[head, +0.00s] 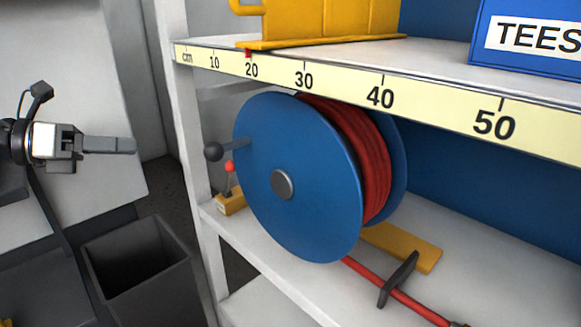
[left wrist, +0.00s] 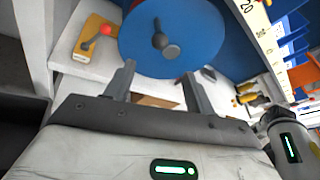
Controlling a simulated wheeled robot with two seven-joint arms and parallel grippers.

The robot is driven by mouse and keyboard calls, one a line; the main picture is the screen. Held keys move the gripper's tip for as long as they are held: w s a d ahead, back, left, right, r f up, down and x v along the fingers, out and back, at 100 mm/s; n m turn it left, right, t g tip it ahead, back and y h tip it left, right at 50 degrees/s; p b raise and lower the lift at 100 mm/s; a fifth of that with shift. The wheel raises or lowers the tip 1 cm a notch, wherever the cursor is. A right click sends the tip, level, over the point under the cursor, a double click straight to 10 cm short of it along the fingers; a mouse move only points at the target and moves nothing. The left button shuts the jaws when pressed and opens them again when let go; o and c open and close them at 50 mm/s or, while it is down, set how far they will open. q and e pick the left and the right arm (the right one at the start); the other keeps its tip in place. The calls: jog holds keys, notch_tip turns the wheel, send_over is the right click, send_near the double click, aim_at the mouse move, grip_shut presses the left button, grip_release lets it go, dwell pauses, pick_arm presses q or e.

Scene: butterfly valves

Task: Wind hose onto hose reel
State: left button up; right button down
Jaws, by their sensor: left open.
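The hose reel (head: 300,185) has blue discs and stands on the white shelf, under the upper board. Red hose (head: 372,165) is wound between the discs. Its free length (head: 365,271) runs along the shelf to the lower right, past a dark guide (head: 401,278). A crank with a dark knob (head: 213,151) sticks out from the left disc. My left gripper (head: 134,146) is open and empty, left of the knob and clear of it. In the left wrist view, the reel (left wrist: 190,55) and its knob (left wrist: 159,41) lie beyond the two spread fingers.
A small red-balled lever (head: 229,166) on a yellow block stands beside the reel. The shelf post (head: 190,150) rises between my left gripper and the reel. A dark open bin (head: 140,265) is at lower left. A blue TEES box (head: 480,30) sits above.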

aim_at(215, 152)
pick_arm(q)
notch_tip(215, 152, down, 4)
jog(key=s+d+m+t+p, duration=0.1)
jog(key=s+m+t+p, duration=0.1)
jog(key=s+t, duration=0.15)
jog(key=shift+t+h, duration=0.4)
jog(key=shift+t, duration=0.05)
jog(key=p+x, duration=0.2)
jog(key=x, duration=1.3)
jog(key=shift+w+f, duration=0.1)
jog(key=shift+w, duration=0.05)
jog(key=shift+w+d, duration=0.4)
jog(key=shift+d, duration=0.1)
pick_arm(e)
notch_tip(215, 152, up, 8)
jog(key=d+t, duration=0.1)
jog(key=shift+s+d+f+t+h, duration=0.25)
jog(key=shift+s+d+t+h, duration=0.05)
jog(key=shift+d+t, duration=0.1)
pick_arm(q)
grip_shut()
